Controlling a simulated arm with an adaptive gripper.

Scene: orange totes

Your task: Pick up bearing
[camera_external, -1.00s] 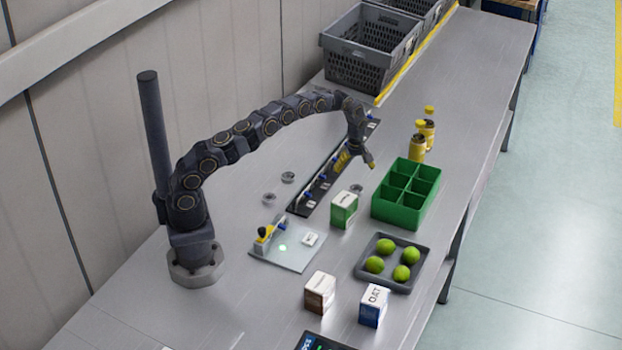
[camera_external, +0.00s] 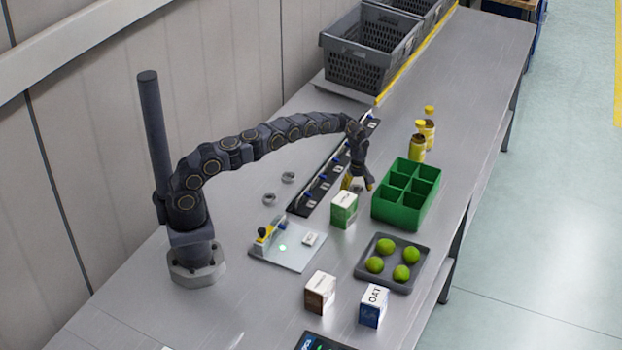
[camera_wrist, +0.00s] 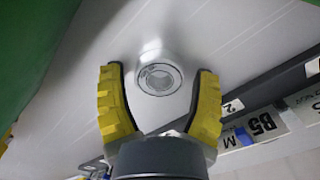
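A silver ring-shaped bearing (camera_wrist: 158,74) lies on the steel bench in the wrist view, centred between the fingertips. My gripper (camera_wrist: 157,85) has two yellow-padded fingers spread wide, one on each side of it with gaps. The fingers look apart from the bearing; their exact height above the bench is unclear. In the external view my gripper (camera_external: 357,185) points down between the green-and-white box and the green divided bin, and hides most of that bearing.
The green-and-white box (camera_external: 344,209) stands close to my gripper on the near side. The green bin (camera_external: 404,195) is close on the right. The black rail (camera_external: 322,186) with labelled stations runs on the left. A tray (camera_external: 393,284) of limes sits nearer the front.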

